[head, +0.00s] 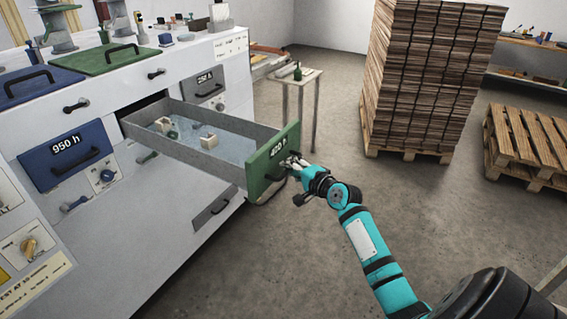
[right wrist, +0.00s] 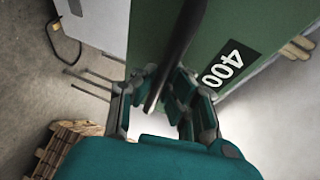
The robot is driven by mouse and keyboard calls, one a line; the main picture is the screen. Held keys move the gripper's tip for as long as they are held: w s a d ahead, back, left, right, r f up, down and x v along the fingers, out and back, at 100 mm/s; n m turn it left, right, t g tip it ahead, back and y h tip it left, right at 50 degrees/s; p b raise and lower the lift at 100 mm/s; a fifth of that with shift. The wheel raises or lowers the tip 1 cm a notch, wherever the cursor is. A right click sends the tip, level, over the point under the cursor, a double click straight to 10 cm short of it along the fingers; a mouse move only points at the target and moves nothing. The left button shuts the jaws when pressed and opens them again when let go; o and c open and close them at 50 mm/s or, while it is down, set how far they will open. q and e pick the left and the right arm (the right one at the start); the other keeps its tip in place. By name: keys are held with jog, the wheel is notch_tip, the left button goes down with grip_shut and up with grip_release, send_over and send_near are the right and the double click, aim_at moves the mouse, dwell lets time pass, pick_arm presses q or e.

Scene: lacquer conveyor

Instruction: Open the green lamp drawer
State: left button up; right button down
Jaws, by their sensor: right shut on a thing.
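The green lamp drawer (head: 266,168) stands pulled far out of the white machine, its green front marked with a 400 h label. Its grey tray (head: 205,125) holds a few small pale blocks and a small green item. My right gripper (head: 294,166) is at the drawer front, shut on its dark handle. In the right wrist view the black handle bar (right wrist: 178,50) runs between the fingers of the gripper (right wrist: 160,95), in front of the green face (right wrist: 150,30) with the 400 label. My left gripper is not in view.
A blue 950 h drawer (head: 66,155) sits shut to the left on the white machine (head: 150,205). A small table (head: 300,80) with a green bottle stands behind the open drawer. Stacked boards (head: 425,75) and pallets (head: 530,140) stand at the right. The floor in front is clear.

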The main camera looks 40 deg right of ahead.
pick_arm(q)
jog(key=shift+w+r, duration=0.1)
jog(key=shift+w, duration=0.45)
pick_arm(e)
jog(key=shift+s+d+f, duration=0.2)
jog(key=shift+s+f, duration=0.3)
jog(key=shift+s, duration=0.05)
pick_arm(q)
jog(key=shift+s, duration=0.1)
pick_arm(e)
jog(key=c, duration=1.9)
grip_release()
jog(key=o, duration=0.5)
jog(key=shift+s+d+r, duration=0.25)
jog(key=shift+s, duration=0.35)
jog(key=shift+o, duration=0.3)
jog(key=shift+s+d+r, duration=0.1)
jog(key=shift+s, duration=0.05)
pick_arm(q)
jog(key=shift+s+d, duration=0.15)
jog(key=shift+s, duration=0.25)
pick_arm(e)
jog(key=s+r, duration=0.2)
jog(key=s, duration=0.9)
jog(key=shift+s, duration=0.3)
